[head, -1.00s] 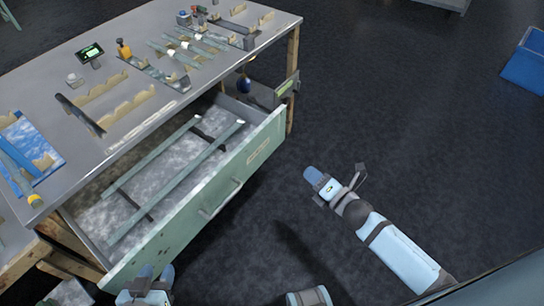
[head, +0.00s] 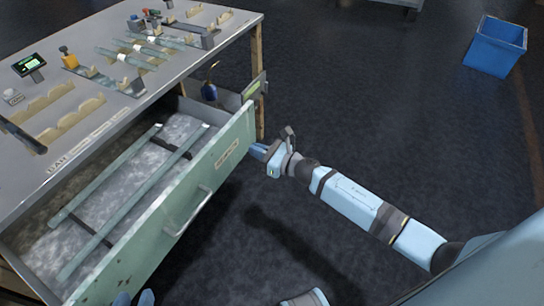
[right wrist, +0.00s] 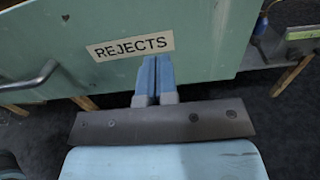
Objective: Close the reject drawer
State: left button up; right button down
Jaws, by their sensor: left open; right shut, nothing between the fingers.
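The reject drawer (head: 147,235) is pulled out from under the bench, with a pale green front and a bar handle (head: 187,212). In the right wrist view its front (right wrist: 215,20) carries a REJECTS label (right wrist: 130,47). Two long tubes lie on dark cross bars inside it. My right gripper (head: 257,151) is shut and empty at the right end of the drawer front. In the right wrist view its fingertips (right wrist: 152,65) are at the front, just below the label's right end; contact is unclear. My left gripper (head: 134,299) is open, with only its fingertips showing at the bottom edge.
The bench top (head: 150,95) holds racks, tubes and a small display (head: 29,64). A dark blue object (head: 209,91) hangs by the bench's right side, near a wooden leg (head: 257,55). A blue bin (head: 496,46) stands far right.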

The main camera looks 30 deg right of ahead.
aim_at(235, 141)
jog(key=shift+x, duration=2.55)
